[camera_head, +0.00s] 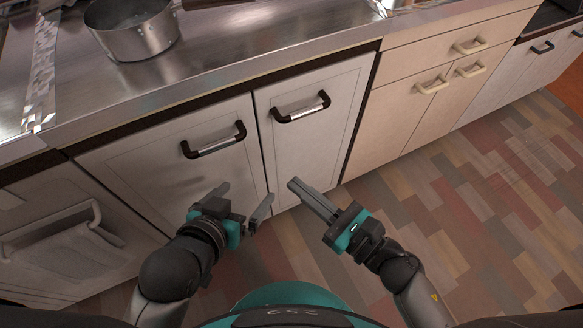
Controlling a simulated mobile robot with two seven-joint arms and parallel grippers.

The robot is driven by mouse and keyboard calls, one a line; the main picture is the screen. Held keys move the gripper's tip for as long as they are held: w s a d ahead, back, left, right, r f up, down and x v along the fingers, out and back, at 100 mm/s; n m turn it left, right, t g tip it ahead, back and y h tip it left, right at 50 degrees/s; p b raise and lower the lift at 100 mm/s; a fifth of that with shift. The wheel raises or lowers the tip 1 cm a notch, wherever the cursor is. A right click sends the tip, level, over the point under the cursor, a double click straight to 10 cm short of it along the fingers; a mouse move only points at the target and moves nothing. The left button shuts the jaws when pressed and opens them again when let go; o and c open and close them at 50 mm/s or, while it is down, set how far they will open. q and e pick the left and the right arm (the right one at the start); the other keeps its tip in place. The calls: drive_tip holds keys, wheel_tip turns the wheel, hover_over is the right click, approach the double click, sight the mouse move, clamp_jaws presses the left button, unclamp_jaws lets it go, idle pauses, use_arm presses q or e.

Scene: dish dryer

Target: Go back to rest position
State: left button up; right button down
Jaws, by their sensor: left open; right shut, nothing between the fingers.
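My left gripper (240,204) is in front of the white cabinet doors, low and left of centre. Its two fingers are spread apart with nothing between them. My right gripper (299,189) is to its right, in front of the cabinets and over the floor. Its fingers are together and hold nothing. Both grippers appear apart from the door handles.
A steel counter (230,45) bears a metal pot (140,38). White doors carry dark-ended handles (214,148) and (302,113). A towel (75,255) hangs at the lower left. Beige cabinets (400,115) stand to the right. The wooden floor (480,220) is clear.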

use_arm(q)
drive_tip(key=shift+s+a+f, duration=0.1)
drive_tip(key=shift+s+a, duration=0.05)
drive_tip(key=shift+a, duration=0.2)
use_arm(e)
drive_tip(key=shift+s+d, duration=0.3)
drive_tip(key=shift+s, duration=0.3)
drive_tip(key=shift+s+d, duration=0.25)
drive_tip(key=shift+s, duration=0.3)
